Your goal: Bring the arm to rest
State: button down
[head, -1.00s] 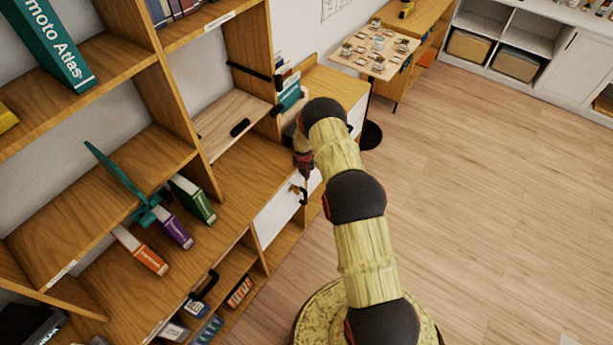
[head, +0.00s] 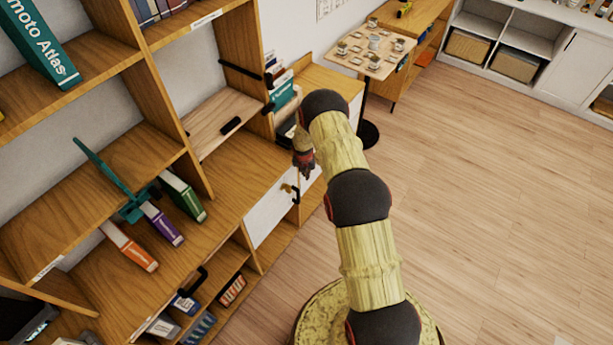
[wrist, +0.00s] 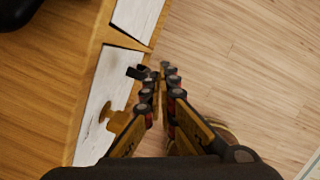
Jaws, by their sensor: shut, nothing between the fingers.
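My arm reaches up from my base in the head view and bends down at its far end. My gripper (head: 304,168) hangs there, in front of the shelf unit near the white drawer front. In the wrist view my gripper (wrist: 163,72) points down with its two fingers close together and nothing between them. Below and to its left are the white drawer fronts (wrist: 103,85) with a black handle (wrist: 136,73) and a brass-coloured piece (wrist: 116,121). The gripper appears apart from these.
The wooden shelf unit (head: 225,185) fills the left, holding orange (head: 130,246), purple (head: 162,224) and green (head: 183,196) books. A small table (head: 352,55) with cups stands behind the arm. The wooden floor (head: 490,190) on the right is clear.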

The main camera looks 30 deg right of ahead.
jog(key=d+v, duration=0.1)
jog(key=v, duration=0.6)
jog(key=shift+s+d, duration=0.35)
jog(key=shift+r, duration=0.15)
